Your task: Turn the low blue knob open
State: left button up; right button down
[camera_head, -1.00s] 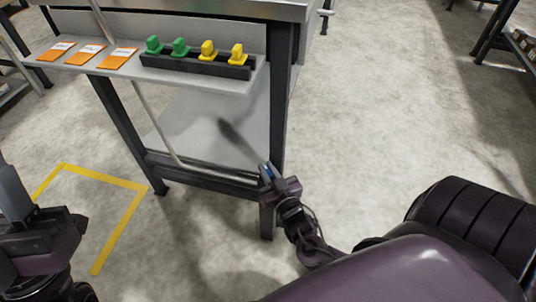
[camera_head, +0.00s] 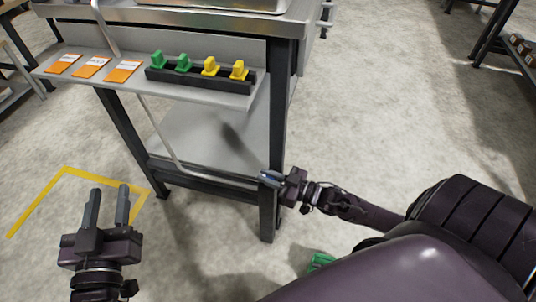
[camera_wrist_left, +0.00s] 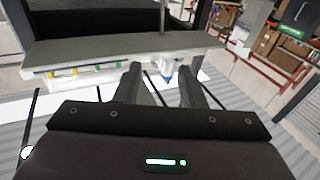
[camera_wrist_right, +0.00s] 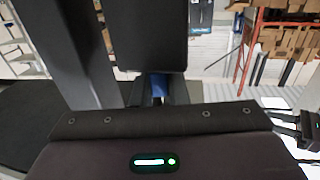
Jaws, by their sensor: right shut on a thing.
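My right gripper (camera_head: 268,179) is low beside the dark front leg of the bench. In the right wrist view its fingers (camera_wrist_right: 158,90) are shut on the blue knob (camera_wrist_right: 158,84), with only a small blue part showing between them. In the head view the knob cannot be made out clearly from the fingertips. My left gripper (camera_head: 107,207) is open and empty, over the floor left of the bench. The left wrist view shows its two spread fingers (camera_wrist_left: 160,85), with a small blue and white thing far beyond them.
The bench's shelf (camera_head: 215,95) carries green knobs (camera_head: 183,63), yellow knobs (camera_head: 210,67) and orange cards (camera_head: 92,67). The bench leg (camera_head: 270,215) stands close to my right gripper. A green thing (camera_head: 320,262) shows on the floor, partly hidden by my arm.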

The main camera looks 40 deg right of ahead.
pick_arm(q)
notch_tip(320, 180, up, 7)
jog(key=t+h, duration=0.1)
jog(key=t, duration=0.2)
jog(key=shift+s+a+t+b, duration=0.3)
jog(key=shift+s+a+b, duration=0.05)
jog(key=shift+b, duration=0.05)
pick_arm(e)
jog(key=n+g+y, duration=0.2)
jog(key=shift+y, duration=0.4)
jog(key=c, duration=1.4)
grip_release()
jog(key=shift+c, duration=0.2)
